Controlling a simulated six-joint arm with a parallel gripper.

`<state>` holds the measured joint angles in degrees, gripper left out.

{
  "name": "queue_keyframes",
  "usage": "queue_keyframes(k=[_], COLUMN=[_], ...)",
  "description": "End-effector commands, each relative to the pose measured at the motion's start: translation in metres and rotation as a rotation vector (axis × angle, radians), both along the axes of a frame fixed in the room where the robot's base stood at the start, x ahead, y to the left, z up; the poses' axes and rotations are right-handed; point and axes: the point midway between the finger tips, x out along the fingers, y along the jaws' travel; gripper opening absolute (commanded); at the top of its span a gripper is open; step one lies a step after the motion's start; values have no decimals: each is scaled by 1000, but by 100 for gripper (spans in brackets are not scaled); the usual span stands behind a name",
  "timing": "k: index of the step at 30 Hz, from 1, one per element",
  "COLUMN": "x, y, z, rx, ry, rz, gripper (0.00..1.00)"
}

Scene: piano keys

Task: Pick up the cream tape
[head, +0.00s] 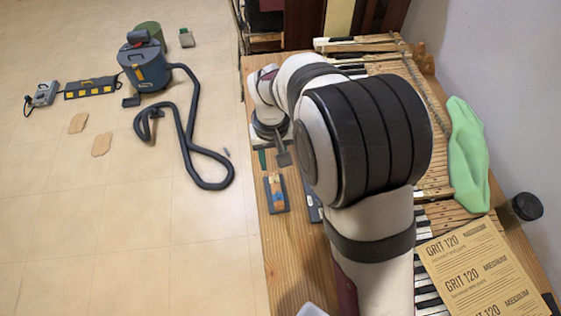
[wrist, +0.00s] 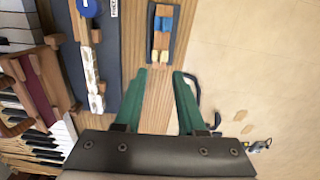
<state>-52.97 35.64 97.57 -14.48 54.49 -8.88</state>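I cannot identify the cream tape with certainty. A dark pad in the wrist view (wrist: 178,42) carries small blue pieces (wrist: 163,23) and small cream pieces (wrist: 158,57); the pad also shows in the head view (head: 284,207). A column of whitish pieces (wrist: 92,78) lies on a dark blue strip to its left, below a blue round thing (wrist: 88,7). My gripper (wrist: 163,76) has two green fingers spread apart, with bare wood between them. It is empty, near the pad. In the head view, my arm hides much of the bench.
The wooden bench (head: 288,268) has piano keys (head: 427,283) along its right. Sandpaper sheets (head: 480,275), a green cloth (head: 466,150) and a black jar (head: 527,206) lie right. A vacuum (head: 146,70) with its hose stands on the floor at left.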

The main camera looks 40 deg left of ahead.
Motion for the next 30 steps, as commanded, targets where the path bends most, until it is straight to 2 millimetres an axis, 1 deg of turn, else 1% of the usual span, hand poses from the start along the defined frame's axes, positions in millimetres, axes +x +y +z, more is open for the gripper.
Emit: queue_keyframes(k=[3, 6, 9, 14, 15, 17, 21, 22, 30], x=[-2, -2, -2, -2, -2, -2, -1, -1, -2], y=[-3, -3, -3, -2, -2, -2, -2, -2, -3], z=[-25, -42, -50, -50, -50, -50, -50, -50, -50], rx=[-5, -3, -1, 0, -1, -1, -1, -1, -1], ry=[5, 3, 1, 0, 1, 1, 1, 1, 1], rz=[0, -1, -2, -2, -2, -2, -2, -2, -2], gripper=[39, 39, 39, 39, 37, 27, 1, 0, 0])
